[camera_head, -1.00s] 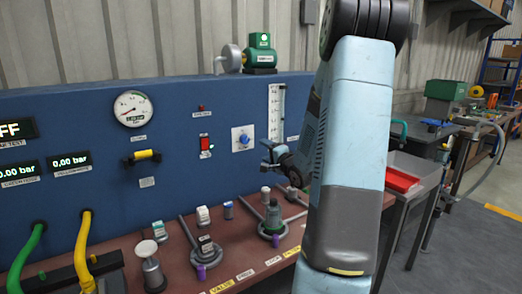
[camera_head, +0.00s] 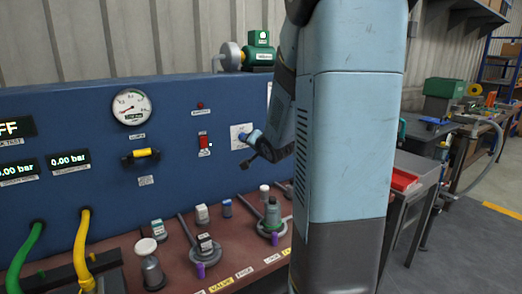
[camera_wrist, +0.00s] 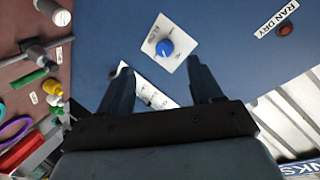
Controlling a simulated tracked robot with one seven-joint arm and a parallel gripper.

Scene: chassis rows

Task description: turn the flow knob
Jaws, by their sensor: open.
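The flow knob is a small blue knob (camera_wrist: 164,47) on a white square plate (camera_wrist: 165,42) on the blue panel. In the head view the plate (camera_head: 236,134) shows, with my gripper (camera_head: 250,146) overlapping the knob's area. In the wrist view my gripper (camera_wrist: 160,68) is open and empty. The knob lies just beyond the fingertips, roughly in line with the gap between them. The fingers do not close on it, and the exact distance to the panel is hard to tell.
A red switch (camera_head: 204,142) sits left of the knob plate. A pressure gauge (camera_head: 131,107) and a yellow-handled fitting (camera_head: 140,156) are farther left. Valves and fittings, including a green-grey one (camera_head: 272,216), stand on the bench below. A white scale strip (camera_wrist: 152,94) shows between my fingers.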

